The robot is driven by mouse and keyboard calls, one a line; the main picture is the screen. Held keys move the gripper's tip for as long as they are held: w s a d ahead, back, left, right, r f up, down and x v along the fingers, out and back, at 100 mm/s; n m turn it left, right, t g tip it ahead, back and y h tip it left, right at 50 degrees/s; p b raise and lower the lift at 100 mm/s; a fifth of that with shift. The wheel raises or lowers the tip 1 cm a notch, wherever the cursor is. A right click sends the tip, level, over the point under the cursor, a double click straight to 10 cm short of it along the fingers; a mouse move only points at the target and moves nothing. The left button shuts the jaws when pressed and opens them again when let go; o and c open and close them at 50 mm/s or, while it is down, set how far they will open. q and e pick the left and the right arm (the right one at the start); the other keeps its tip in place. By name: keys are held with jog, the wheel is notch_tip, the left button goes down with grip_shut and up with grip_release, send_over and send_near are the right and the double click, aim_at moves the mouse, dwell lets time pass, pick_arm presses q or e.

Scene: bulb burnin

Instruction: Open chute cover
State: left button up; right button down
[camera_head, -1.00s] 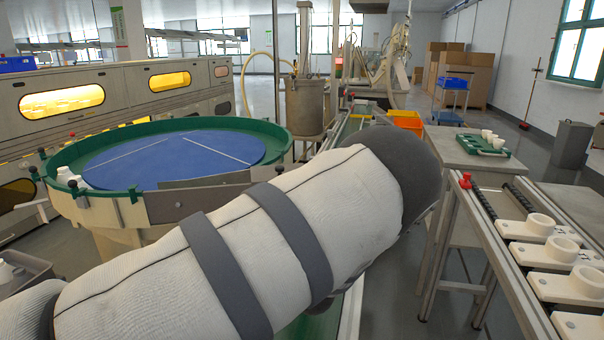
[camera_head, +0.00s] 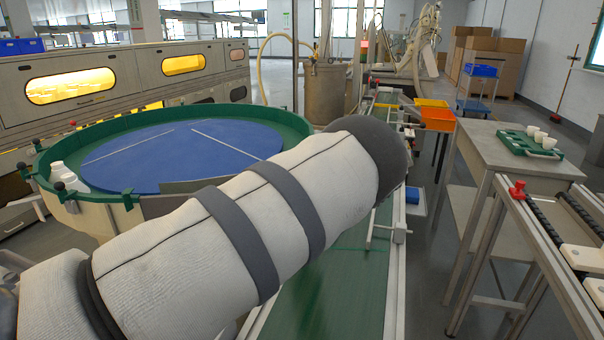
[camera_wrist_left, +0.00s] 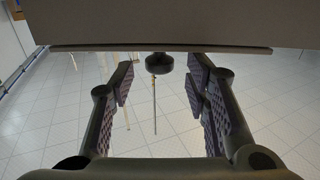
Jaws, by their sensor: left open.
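My left gripper (camera_wrist_left: 160,82) is open in the left wrist view, its two padded fingers spread apart. A dark round knob (camera_wrist_left: 159,62) shows between the fingertips, just under a grey panel (camera_wrist_left: 160,22) that spans the top. I cannot tell whether this panel is the chute cover, or whether the knob is fixed to it. The fingers do not visibly grip anything. In the head view my left arm's pale sleeve crosses the picture and hides its gripper. I cannot identify a chute cover there. My right gripper is in neither view.
A green-rimmed bowl feeder (camera_head: 70,145) with a blue disc stands at left. A green conveyor (camera_head: 340,285) runs past my arm. A grey table (camera_head: 480,145) at right carries a green tray (camera_head: 520,140) with white cups. An orange bin (camera_head: 438,119) stands beyond. Open floor lies between conveyor and table.

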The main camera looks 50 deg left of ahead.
pick_arm(q)
jog(key=x, duration=0.2)
jog(key=shift+w+a+f, duration=0.1)
jog(key=shift+w+a, duration=0.4)
jog(key=shift+a, duration=0.1)
